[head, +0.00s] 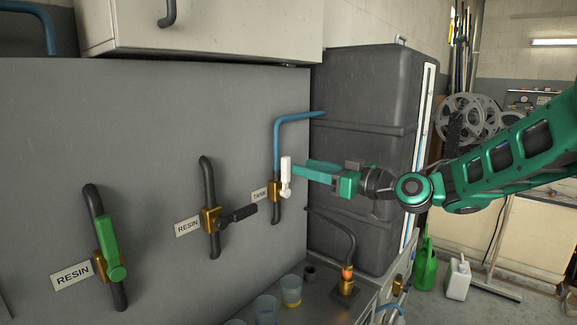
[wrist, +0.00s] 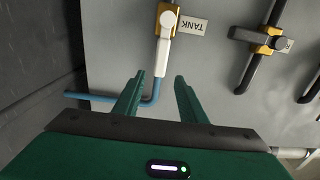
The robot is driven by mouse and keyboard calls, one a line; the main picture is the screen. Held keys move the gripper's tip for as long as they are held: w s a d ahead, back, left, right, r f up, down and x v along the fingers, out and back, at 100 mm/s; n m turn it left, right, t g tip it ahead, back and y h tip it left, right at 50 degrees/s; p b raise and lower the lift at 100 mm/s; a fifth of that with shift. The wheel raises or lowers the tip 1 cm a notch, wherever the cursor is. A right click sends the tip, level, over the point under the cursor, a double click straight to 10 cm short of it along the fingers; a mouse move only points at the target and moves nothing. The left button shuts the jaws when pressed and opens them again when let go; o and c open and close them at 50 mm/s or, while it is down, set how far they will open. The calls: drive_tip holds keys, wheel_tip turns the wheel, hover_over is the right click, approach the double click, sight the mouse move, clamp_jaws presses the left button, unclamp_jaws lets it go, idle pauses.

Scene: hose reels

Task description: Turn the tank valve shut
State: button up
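The tank valve has a brass body (head: 275,190) on a blue pipe, next to a label reading TANK (head: 259,195). Its white handle (head: 286,172) stands upright, in line with the pipe. In the wrist view the white handle (wrist: 164,49) and the TANK label (wrist: 193,26) are upside down. My gripper (head: 298,168) is close to the right of the handle in the head view. In the wrist view my gripper (wrist: 160,77) is open, its two fingers apart and empty, with the handle just past the fingertips. I cannot tell whether a finger touches it.
Two RESIN valves sit to the left, one with a black handle (head: 238,215) turned sideways, one with a green handle (head: 108,242) along its pipe. A dark grey tank (head: 352,150) stands behind my gripper. Cups (head: 291,290) stand on the counter below.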

sight(289, 163)
drive_tip(key=x, duration=0.8)
drive_tip(key=shift+w+a, duration=0.1)
drive_tip(key=shift+c, duration=0.4)
